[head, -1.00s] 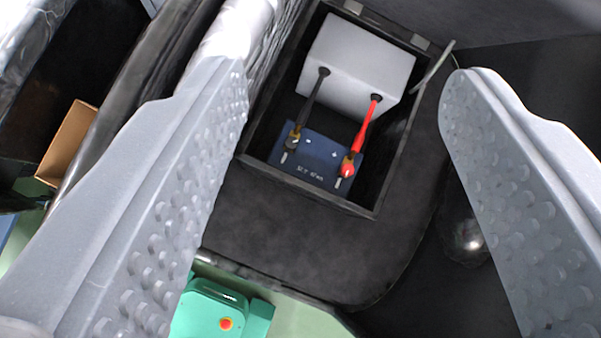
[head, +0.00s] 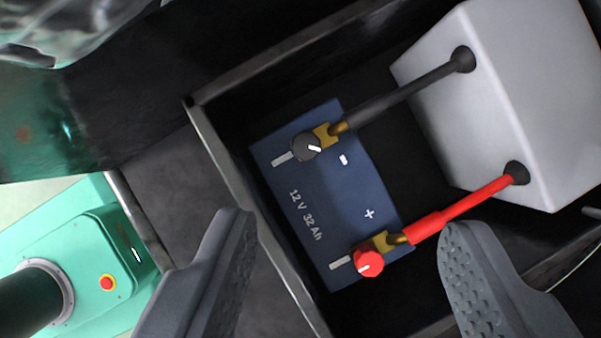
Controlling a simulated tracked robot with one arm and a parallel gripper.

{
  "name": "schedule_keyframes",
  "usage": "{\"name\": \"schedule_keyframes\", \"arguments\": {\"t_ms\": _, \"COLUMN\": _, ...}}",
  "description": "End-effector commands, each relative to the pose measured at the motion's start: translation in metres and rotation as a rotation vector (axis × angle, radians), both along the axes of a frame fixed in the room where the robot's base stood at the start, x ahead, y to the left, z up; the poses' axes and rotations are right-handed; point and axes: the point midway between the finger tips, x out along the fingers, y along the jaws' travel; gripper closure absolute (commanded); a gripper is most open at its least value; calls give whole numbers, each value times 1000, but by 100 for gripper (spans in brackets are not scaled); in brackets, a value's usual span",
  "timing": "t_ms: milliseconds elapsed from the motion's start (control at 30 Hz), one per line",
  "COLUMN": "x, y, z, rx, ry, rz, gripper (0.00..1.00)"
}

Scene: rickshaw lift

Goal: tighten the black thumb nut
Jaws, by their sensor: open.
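The black thumb nut (head: 307,146) sits on the brass lug of the black cable (head: 405,95), at the minus terminal of the blue battery (head: 325,205). A white mark on the nut points down and right; a separate pale line lies on the battery beside it, at another angle. The red thumb nut (head: 368,262) sits at the plus terminal, on the red cable (head: 455,210). My gripper (head: 342,235) is open and empty. Its fingers show at the bottom of the picture, with both nuts above or between them; it touches neither nut as far as I can see.
The battery lies in a dark open box, whose metal rim (head: 240,180) runs close on the left. A light grey block (head: 510,100) with both cables entering it fills the right. A green machine body with a red button (head: 107,283) is at the lower left.

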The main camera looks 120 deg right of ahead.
Motion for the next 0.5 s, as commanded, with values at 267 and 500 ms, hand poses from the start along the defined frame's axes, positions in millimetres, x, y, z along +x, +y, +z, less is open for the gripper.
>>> {"name": "schedule_keyframes", "arguments": {"t_ms": 267, "x": -2, "y": -14, "z": -102, "rx": -13, "ry": 81, "rz": 156, "gripper": 48}}
{"name": "schedule_keyframes", "arguments": {"t_ms": 500, "x": -5, "y": -18, "z": -128, "rx": -13, "ry": 101, "rz": 208, "gripper": 48}}
